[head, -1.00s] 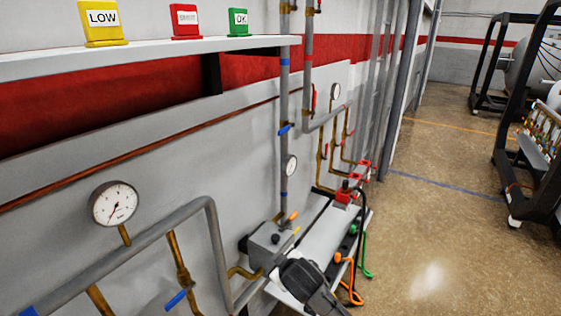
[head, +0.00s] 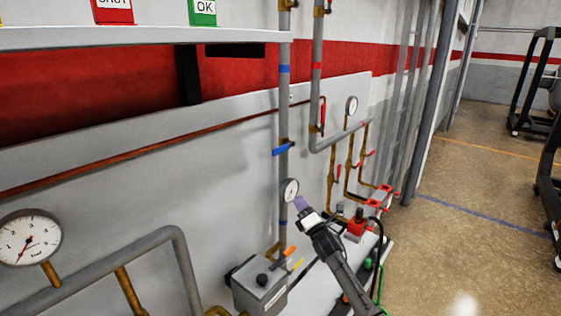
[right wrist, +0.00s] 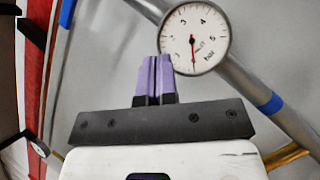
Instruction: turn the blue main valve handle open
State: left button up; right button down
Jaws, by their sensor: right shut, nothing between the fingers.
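A blue piece (right wrist: 67,12) at the upper left of that view may be the handle. My left gripper is not in view.
A round gauge (head: 290,190) on the pipe is close beside my right fingertips; it also shows in the right wrist view (right wrist: 194,40). A grey box (head: 259,285) with an orange lever stands below. A shelf (head: 140,38) juts out upper left.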

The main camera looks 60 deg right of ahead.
aim_at(284, 148)
jog(key=s+a+r+n+t+y, duration=0.1)
jog(key=a+r+n+t+y, duration=0.2)
jog(key=n, duration=1.1)
jog(key=shift+s+a+r+t+y, duration=0.25)
jog(key=shift+a+t+y, duration=0.7)
jog(key=shift+y, duration=0.95)
jog(key=s+a+r+p+x, duration=0.1)
jog(key=p+x, duration=0.3)
jog(key=x, duration=0.8)
jog(key=shift+s+d+r, duration=0.3)
jog(key=shift+d+r, duration=0.2)
jog(key=shift+r, duration=0.3)
